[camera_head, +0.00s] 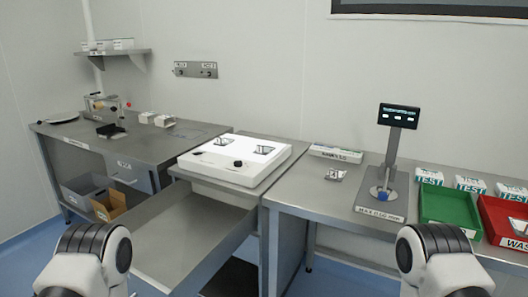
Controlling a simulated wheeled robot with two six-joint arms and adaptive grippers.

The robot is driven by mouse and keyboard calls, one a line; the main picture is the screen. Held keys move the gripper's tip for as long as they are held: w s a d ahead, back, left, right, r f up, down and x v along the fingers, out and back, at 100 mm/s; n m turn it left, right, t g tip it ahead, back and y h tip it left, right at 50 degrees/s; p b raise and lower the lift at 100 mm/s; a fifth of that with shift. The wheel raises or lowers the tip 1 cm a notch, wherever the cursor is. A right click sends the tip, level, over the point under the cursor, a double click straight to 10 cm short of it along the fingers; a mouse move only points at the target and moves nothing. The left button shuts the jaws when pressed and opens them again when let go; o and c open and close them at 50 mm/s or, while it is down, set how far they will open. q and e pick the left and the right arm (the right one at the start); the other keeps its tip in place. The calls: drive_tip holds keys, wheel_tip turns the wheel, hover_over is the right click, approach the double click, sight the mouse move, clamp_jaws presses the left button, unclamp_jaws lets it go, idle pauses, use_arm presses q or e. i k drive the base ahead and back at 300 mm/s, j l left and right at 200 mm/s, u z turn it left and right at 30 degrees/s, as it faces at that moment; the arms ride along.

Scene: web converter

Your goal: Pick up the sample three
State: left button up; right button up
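Small dark-and-silver sample pieces lie in several places, and I cannot read a number on any of them. One sample (223,141) lies on the back left of the white panel (215,170), and another sample (264,150) lies on its back right. A third sample (335,175) lies flat on the steel table right of the panel. Which one is sample three I cannot tell. Only rounded joints of my two arms show at the bottom left and bottom right; neither gripper is in view.
A stand with a display (398,116) rises from the right table. A green tray (447,209) and a red tray (497,238) sit at its right, with white-green TEST boxes (428,177) behind. A lower steel shelf (170,250) juts out at centre left. The left bench (150,147) holds a small device.

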sight(262, 150)
drive_tip(key=i+z, duration=0.8)
